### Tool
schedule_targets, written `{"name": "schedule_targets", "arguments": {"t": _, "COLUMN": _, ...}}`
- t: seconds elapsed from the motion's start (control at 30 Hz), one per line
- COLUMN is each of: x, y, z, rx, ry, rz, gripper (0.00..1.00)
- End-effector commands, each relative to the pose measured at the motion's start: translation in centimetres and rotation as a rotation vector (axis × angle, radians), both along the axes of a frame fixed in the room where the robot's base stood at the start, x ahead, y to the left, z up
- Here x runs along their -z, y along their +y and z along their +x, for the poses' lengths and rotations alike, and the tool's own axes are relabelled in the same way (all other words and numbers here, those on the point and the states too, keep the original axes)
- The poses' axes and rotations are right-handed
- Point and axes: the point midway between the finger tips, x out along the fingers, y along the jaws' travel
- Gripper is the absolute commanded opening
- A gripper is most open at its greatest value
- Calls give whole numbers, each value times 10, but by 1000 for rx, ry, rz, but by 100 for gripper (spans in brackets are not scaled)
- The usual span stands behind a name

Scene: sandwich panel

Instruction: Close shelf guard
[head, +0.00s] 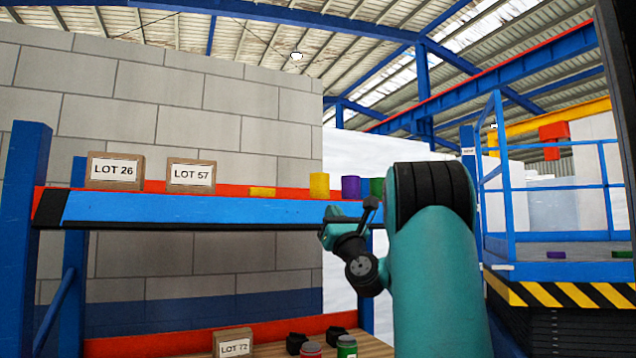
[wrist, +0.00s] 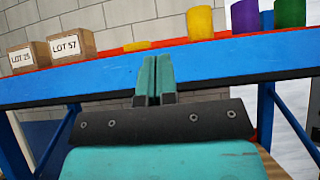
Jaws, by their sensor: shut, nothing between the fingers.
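A long blue panel (head: 210,209) runs along the front of the upper shelf, below a red rail (head: 240,189); it appears to be the shelf guard. Its underside edge is dark, and I cannot tell its exact tilt. It also shows in the wrist view as a wide blue band (wrist: 80,77). My gripper (head: 329,228) is in front of the panel's right part in the head view. In the wrist view my gripper (wrist: 154,68) has its teal fingers together and empty, overlapping the blue band; contact cannot be told. My arm hides the panel's right end in the head view.
Box LOT 72 (head: 233,343) is below. A blue-railed platform (head: 560,270) is right.

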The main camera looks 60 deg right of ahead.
Motion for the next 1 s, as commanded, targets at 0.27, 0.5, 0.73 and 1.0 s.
{"name": "schedule_targets", "arguments": {"t": 0.27, "x": -46, "y": -20, "z": 37, "rx": -2, "ry": 2, "rz": -2, "gripper": 0}}
{"name": "schedule_targets", "arguments": {"t": 0.5, "x": -67, "y": -35, "z": 61, "rx": -2, "ry": 3, "rz": -1, "gripper": 0}}
{"name": "schedule_targets", "arguments": {"t": 0.73, "x": -74, "y": -41, "z": 71, "rx": 0, "ry": 4, "rz": -3, "gripper": 0}}
{"name": "schedule_targets", "arguments": {"t": 1.0, "x": -73, "y": -42, "z": 71, "rx": 0, "ry": 4, "rz": -2, "gripper": 0}}
